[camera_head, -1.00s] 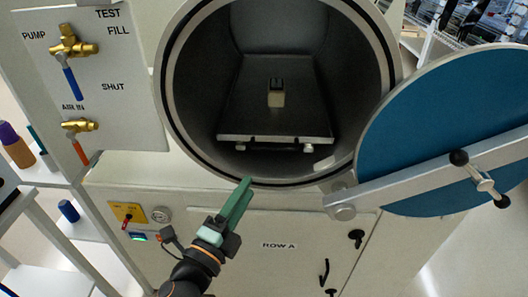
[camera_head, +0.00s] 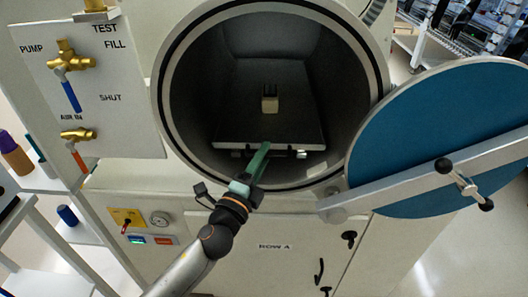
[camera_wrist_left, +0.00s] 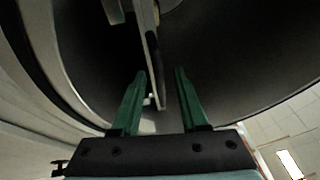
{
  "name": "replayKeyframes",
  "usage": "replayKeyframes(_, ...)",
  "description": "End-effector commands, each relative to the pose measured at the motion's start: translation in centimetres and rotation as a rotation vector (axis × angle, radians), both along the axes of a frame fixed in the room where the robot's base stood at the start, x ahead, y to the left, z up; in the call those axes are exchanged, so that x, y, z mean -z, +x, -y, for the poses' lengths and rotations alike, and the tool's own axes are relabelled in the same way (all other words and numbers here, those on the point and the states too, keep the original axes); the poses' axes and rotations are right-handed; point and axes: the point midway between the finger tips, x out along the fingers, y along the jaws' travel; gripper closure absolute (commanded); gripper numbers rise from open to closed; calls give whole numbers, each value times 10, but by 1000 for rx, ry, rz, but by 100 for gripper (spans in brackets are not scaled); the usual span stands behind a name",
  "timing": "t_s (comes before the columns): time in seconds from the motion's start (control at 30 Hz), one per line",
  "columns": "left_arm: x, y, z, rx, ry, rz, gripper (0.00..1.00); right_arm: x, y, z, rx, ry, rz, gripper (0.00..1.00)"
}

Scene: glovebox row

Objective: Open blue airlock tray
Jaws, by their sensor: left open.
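The round airlock (camera_head: 172,110) stands open, with its blue door (camera_head: 430,130) swung out to the right. Inside it lies a dark flat tray (camera_head: 265,125) with a pale front edge (camera_head: 235,146). A small pale block with a dark top (camera_head: 270,103) sits on the tray. My left gripper (camera_head: 262,148) has its green fingers at the tray's front edge, inside the lower rim. In the left wrist view the gripper (camera_wrist_left: 160,75) is open, and the tray's edge (camera_wrist_left: 146,35) shows edge-on ahead, between the finger lines. I cannot tell whether they touch.
A valve panel (camera_head: 105,130) with brass valves is at left. Below the opening is a cabinet front marked ROW A (camera_head: 274,247). Bottles (camera_head: 15,155) stand on shelves at far left. The door's grey bar (camera_head: 400,183) reaches close to the opening's lower right.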

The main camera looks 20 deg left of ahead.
Motion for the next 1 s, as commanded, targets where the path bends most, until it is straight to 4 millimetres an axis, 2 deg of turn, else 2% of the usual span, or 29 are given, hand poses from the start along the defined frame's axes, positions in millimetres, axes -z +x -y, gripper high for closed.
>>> replayKeyframes(0.13, -1, 7, 1, 1, -1, 0, 56, -1, 0, 0, 0, 0, 0, 29)
replayKeyframes(0.4, -1, 7, 1, 1, -1, 0, 56, -1, 0, 0, 0, 0, 0, 29)
replayKeyframes(0.8, -1, 7, 1, 1, -1, 0, 100, -1, 0, 0, 0, 0, -1, 29)
replayKeyframes(1.0, -1, 7, 1, 0, -1, -1, 100, -1, 0, 0, 1, 1, -1, 29)
